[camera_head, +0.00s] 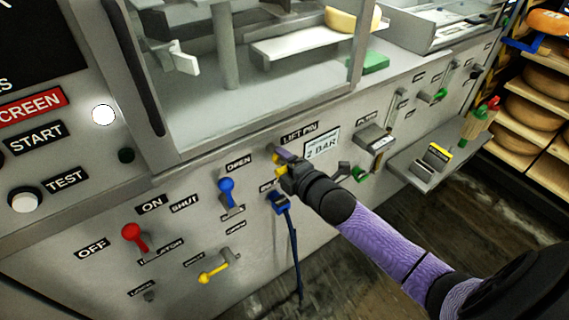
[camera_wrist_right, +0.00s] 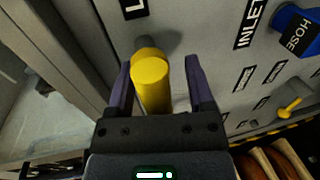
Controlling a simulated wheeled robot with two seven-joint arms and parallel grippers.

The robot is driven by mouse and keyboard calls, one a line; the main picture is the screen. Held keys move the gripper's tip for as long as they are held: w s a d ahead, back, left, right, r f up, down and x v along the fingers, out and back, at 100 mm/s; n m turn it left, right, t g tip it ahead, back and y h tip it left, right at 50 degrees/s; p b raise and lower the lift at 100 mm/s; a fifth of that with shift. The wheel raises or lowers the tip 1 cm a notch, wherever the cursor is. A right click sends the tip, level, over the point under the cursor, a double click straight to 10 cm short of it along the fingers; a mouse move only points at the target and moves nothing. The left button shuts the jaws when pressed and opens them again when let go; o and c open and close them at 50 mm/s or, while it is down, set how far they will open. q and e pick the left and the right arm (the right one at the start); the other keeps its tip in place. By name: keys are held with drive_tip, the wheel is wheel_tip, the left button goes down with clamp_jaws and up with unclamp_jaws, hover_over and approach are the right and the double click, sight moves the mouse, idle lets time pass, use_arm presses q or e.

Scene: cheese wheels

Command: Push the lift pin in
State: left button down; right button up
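The lift pin (camera_wrist_right: 151,82) is a yellow round-ended cylinder standing out from the grey machine panel. In the right wrist view it lies between the two purple fingers of my right gripper (camera_wrist_right: 158,72), with a gap on each side. The gripper is open. In the head view my right gripper (camera_head: 280,160) is at the panel just below the LIFT PIN label (camera_head: 299,133), and the pin is largely hidden by it. I cannot tell how far the pin stands out. My left gripper is not in view.
Left of my gripper are a blue lever (camera_head: 227,190), a red lever (camera_head: 134,236) and a yellow handle (camera_head: 214,271). A blue hose connector (camera_head: 279,201) sits just below. A small shelf (camera_head: 420,165) juts out at right, near racks of cheese wheels (camera_head: 535,115).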

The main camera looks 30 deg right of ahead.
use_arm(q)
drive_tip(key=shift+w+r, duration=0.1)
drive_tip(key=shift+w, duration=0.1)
use_arm(e)
drive_tip(key=shift+s+r, duration=0.1)
use_arm(q)
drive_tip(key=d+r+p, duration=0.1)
drive_tip(key=p, duration=0.1)
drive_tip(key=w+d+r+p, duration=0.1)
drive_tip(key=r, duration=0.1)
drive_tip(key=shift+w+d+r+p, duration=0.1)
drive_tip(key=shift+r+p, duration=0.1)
drive_tip(key=shift+p, duration=0.15)
use_arm(e)
drive_tip(key=v, duration=0.9)
drive_tip(key=shift+s, duration=0.35)
drive_tip(key=shift+d, duration=0.1)
drive_tip(key=shift+c, duration=0.2)
